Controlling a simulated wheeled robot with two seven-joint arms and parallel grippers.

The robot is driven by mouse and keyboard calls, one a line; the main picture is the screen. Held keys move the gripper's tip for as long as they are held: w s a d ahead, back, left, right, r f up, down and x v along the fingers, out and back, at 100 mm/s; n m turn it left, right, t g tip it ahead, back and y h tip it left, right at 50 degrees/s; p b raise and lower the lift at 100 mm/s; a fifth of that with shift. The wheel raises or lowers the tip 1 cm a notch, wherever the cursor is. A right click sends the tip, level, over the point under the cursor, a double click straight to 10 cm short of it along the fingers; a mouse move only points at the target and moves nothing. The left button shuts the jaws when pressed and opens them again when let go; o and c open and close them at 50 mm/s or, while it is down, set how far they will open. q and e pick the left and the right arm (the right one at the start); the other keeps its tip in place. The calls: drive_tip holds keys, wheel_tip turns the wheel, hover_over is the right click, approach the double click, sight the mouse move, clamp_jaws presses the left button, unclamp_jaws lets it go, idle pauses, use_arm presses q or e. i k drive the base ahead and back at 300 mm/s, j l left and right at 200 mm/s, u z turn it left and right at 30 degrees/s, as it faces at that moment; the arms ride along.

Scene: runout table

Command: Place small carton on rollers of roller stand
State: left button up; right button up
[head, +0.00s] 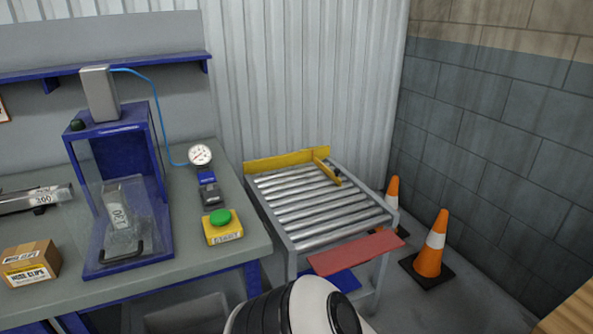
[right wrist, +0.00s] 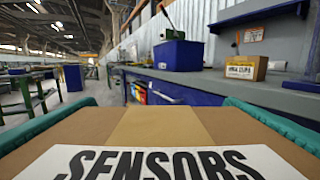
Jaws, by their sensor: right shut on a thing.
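In the right wrist view, a brown carton (right wrist: 158,127) with tan tape and a white label reading SENSORS fills the lower part. My right gripper (right wrist: 160,106) has a teal finger on each side of it and is shut on it. The roller stand (head: 290,238) is at centre right in the head view, with bare metal rollers (head: 315,205), a yellow guide at the back and a red plate at the front. My right gripper is not seen in the head view. My left gripper is in neither view.
A workbench (head: 205,262) left of the stand bears a blue press (head: 160,243), a yellow box with a green button (head: 223,230) and a hose clips carton (head: 30,262). Orange cones (head: 431,247) stand right of the stand. My arm link covers the bottom centre.

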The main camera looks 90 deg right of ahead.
sight(320, 215)
drive_tip(key=z, duration=0.5)
drive_tip(key=l+z, duration=0.1)
drive_tip(key=z, duration=0.4)
drive_tip(key=i+z, duration=0.1)
drive_tip(key=z, duration=0.85)
drive_tip(key=i+l+z, duration=0.1)
drive_tip(key=i+z, duration=0.15)
drive_tip(key=i, duration=0.75)
